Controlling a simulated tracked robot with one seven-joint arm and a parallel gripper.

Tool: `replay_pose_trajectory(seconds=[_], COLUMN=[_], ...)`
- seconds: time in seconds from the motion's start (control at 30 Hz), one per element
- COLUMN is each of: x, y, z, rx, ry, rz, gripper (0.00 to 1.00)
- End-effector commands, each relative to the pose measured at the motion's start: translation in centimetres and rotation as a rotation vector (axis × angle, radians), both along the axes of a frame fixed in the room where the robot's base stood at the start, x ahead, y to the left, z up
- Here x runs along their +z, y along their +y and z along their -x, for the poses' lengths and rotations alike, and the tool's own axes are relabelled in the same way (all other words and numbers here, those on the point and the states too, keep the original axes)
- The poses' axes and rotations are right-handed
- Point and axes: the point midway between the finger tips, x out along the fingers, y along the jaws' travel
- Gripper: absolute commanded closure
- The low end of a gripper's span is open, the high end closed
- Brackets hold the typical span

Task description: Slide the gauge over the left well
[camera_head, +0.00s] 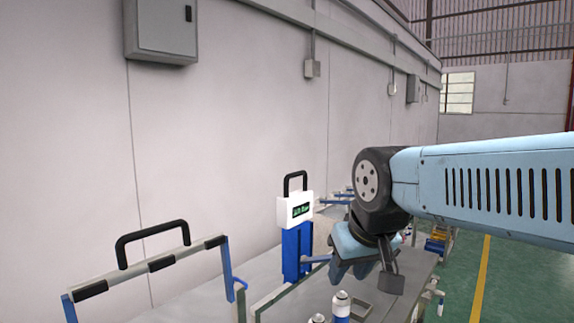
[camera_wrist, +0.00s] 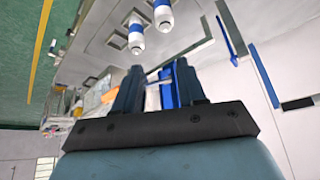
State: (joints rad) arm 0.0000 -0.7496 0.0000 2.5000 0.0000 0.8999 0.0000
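The gauge (camera_head: 296,211) is a white box with a green-lit display and a black handle on top. It stands on a blue post (camera_head: 291,250) at the bench's back, with a short bluish bar (camera_head: 317,260) reaching right toward my gripper. My gripper (camera_head: 352,272) is right of the post, pointing down. In the wrist view my gripper (camera_wrist: 157,80) has its fingers apart, with blue and pale parts visible in the gap. I cannot tell whether they touch the fingers. The wells cannot be made out clearly.
White-and-blue cans (camera_head: 341,306) stand on the bench in front of my gripper; they show in the wrist view (camera_wrist: 136,38) too. A frame with a black handle (camera_head: 152,243) stands at the left. The wall is close behind the bench.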

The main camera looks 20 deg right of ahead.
Motion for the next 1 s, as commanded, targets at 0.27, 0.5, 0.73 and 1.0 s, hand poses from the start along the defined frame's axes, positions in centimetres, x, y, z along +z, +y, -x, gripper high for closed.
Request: replay_pose_trajectory(seconds=[0.27,0.5,0.73,1.0], x=[0.0,1.1,6.6,14.1], y=[0.0,0.0,0.6,0.8], z=[0.0,-0.7,-4.7,-10.9], rx=[0.000,-0.023,-0.173,-0.397], ry=[-0.001,0.008,0.060,0.142], rz=[0.000,-0.011,-0.082,-0.189], gripper=[0.60,0.60,0.60,0.60])
